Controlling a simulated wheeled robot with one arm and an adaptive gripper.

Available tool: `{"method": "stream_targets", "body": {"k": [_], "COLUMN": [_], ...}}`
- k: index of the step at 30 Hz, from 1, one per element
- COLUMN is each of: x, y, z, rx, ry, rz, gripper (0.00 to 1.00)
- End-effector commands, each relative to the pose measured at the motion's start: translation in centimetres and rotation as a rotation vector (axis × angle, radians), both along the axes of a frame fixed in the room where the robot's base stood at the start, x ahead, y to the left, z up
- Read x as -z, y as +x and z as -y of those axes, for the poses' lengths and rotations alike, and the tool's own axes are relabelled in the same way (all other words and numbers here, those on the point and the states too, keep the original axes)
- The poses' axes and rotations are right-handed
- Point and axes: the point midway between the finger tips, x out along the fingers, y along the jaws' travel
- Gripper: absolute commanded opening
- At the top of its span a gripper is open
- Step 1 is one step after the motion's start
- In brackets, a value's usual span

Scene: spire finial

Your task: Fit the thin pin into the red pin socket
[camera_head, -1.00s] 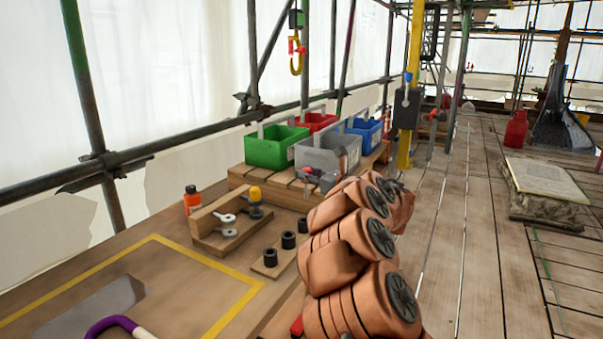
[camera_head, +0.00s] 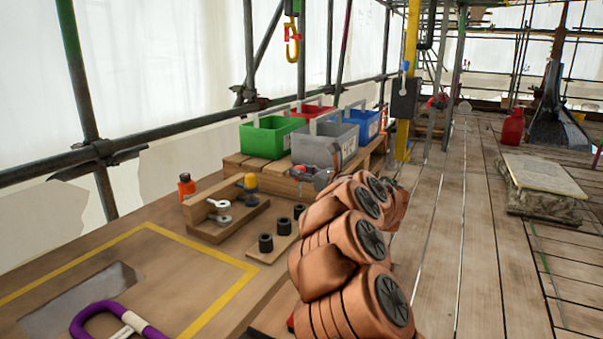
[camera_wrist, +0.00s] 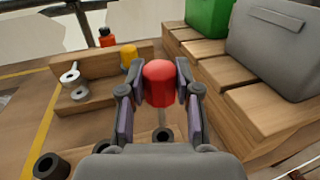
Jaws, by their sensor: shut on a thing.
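My gripper (camera_wrist: 160,95) is shut on a red, cylinder-topped piece (camera_wrist: 160,83), which I take for the pin's head. In the head view my gripper (camera_head: 314,177) is small, beside the grey bin and partly behind my arm. Several black ring-shaped sockets stand on a small board, a near one (camera_head: 265,243) and a middle one (camera_head: 284,226) among them. One also shows at the lower left of the wrist view (camera_wrist: 50,166). No socket in view is clearly marked red.
A wooden rack (camera_head: 228,228) holds a yellow-topped piece (camera_head: 250,182) and grey eye-ended pieces. Green (camera_head: 268,138), grey (camera_head: 322,146), red and blue bins stand on a slatted platform behind. An orange bottle (camera_head: 186,186) and a purple shackle (camera_head: 95,315) are at left.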

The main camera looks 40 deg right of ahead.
Motion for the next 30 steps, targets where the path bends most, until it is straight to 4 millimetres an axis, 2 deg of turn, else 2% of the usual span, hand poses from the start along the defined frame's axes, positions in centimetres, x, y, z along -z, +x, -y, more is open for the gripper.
{"method": "stream_targets", "body": {"k": [1,3,9,30], "x": [0.8,1.3,2.0,2.0], "y": [0.0,0.0,0.0,0.0], "z": [0.0,0.0,0.0,0.0], "rx": [0.0,0.0,0.0,-0.001], "ry": [0.0,0.0,0.0,-0.001], "rz": [0.0,0.0,0.0,0.0], "gripper": [0.0,0.0,0.0,0.0]}}
